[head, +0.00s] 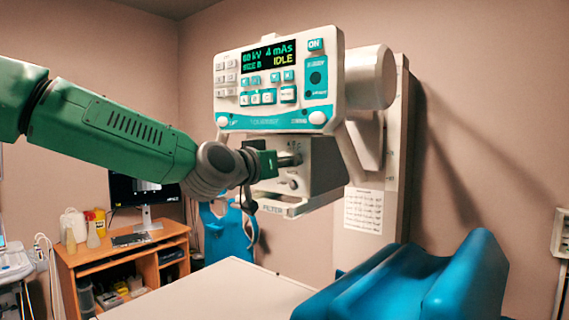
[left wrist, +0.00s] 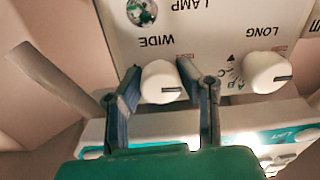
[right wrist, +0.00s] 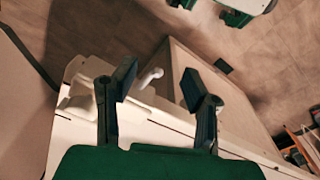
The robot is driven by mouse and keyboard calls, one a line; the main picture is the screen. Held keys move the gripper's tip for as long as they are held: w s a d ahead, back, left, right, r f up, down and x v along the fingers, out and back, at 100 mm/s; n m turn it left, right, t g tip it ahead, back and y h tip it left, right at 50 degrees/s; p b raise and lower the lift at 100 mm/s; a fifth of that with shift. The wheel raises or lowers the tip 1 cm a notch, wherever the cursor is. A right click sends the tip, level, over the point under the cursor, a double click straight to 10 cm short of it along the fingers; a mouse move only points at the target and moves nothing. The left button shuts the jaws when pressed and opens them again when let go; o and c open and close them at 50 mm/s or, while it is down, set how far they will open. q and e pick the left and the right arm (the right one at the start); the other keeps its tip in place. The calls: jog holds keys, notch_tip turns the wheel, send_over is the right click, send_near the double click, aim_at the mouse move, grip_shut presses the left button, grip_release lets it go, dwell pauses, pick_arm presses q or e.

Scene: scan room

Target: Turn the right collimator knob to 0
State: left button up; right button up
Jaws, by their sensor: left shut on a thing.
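The collimator (head: 325,165) hangs under the control panel in the head view. In the left wrist view its face is upside down, with a white knob (left wrist: 162,82) marked WIDE and another white knob (left wrist: 267,72) marked LONG. Read upright, the WIDE knob is the right one. My left gripper (head: 288,160) is closed around the WIDE knob, with one finger on each side in the left wrist view (left wrist: 160,80). A dark line on that knob points to picture right; its scale is hidden. My right gripper (right wrist: 158,82) is open and holds nothing, away from the collimator.
The control panel (head: 277,80) sits just above my left gripper, its screen reading IDLE. A white table (head: 215,290) and a blue cushion (head: 440,280) lie below. A wooden desk (head: 120,256) with a monitor stands at the left.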

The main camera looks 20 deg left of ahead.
pick_arm(q)
jog(key=shift+a+n, duration=0.1)
jog(key=shift+n, duration=0.2)
pick_arm(e)
jog(key=shift+f, duration=0.3)
pick_arm(q)
jog(key=shift+r, duration=0.15)
pick_arm(e)
jog(key=shift+d, duration=0.2)
pick_arm(q)
jog(key=o, duration=1.2)
pick_arm(e)
jog(key=shift+a, duration=0.1)
pick_arm(q)
jog(key=shift+a, duration=0.1)
jog(key=shift+s, duration=0.1)
pick_arm(e)
jog(key=shift+s+r, duration=0.1)
jog(key=shift+s, duration=0.1)
pick_arm(q)
jog(key=v, duration=1.1)
jog(key=shift+s+a, duration=0.2)
jog(key=shift+s, duration=0.05)
